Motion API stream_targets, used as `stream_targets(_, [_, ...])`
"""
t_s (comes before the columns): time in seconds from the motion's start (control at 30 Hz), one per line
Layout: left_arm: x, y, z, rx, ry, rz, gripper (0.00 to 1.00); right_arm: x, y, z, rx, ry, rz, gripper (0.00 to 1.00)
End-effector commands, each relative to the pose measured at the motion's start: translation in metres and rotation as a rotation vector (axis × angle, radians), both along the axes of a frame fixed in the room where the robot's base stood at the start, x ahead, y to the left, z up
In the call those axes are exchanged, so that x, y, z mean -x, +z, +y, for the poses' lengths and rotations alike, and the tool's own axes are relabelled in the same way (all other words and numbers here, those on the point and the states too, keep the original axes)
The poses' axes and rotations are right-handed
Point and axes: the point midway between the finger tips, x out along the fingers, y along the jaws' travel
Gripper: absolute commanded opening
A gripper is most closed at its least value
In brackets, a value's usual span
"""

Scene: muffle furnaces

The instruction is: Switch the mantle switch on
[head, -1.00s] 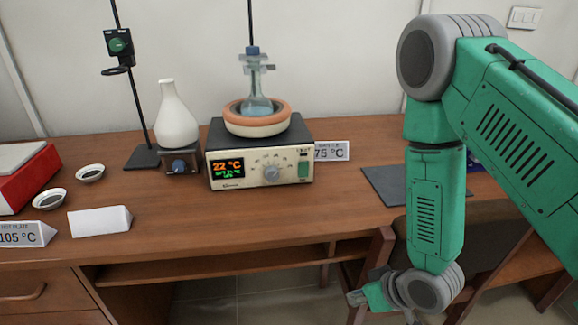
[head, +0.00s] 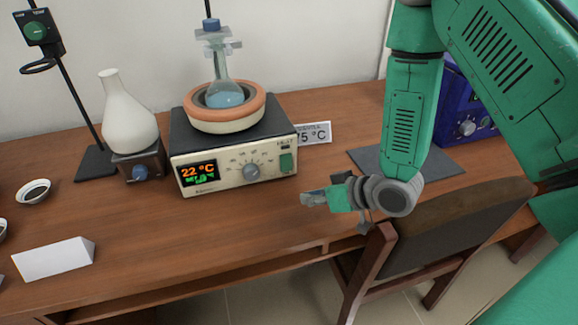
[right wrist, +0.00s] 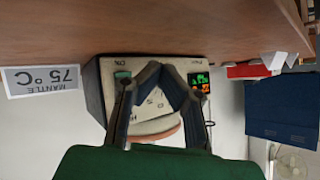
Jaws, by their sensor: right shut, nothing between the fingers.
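The heating mantle (head: 240,142) is a cream-fronted box with a dark top on the desk, its display reading 22 °C. Its green mantle switch (head: 286,162) is at the right end of the front panel, right of the dial (head: 251,171). My right gripper (head: 308,198) is in front of and slightly right of the switch, apart from the panel. In the right wrist view, upside down, the shut, empty fingers (right wrist: 158,68) cover part of the panel, and the switch (right wrist: 122,76) shows beside them. I cannot tell the switch position. My left gripper is not in view.
A flask (head: 226,94) sits in the ring on the mantle. A 75 °C sign (head: 313,134) stands right of it. A white flask (head: 128,118) on a small stirrer is to the left. A chair (head: 425,235) stands at the desk's front. The desk before the mantle is clear.

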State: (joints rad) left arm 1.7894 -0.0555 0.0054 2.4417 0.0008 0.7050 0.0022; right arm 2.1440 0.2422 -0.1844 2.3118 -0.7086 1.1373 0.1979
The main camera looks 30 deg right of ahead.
Motion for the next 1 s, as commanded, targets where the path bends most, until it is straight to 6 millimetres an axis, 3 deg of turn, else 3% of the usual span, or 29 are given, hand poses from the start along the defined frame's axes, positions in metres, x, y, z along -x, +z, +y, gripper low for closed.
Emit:
stream_targets(0.27, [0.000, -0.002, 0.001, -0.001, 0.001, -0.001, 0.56, -0.011, 0.000, 0.001, 0.005, 0.004, -0.003, 0.00])
stream_targets(0.7, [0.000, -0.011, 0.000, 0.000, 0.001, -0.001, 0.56, -0.067, -0.009, -0.017, -0.001, 0.003, -0.001, 0.00])
stream_targets(1.0, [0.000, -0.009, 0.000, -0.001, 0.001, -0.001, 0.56, -0.085, -0.009, -0.017, 0.003, 0.002, -0.001, 0.00])
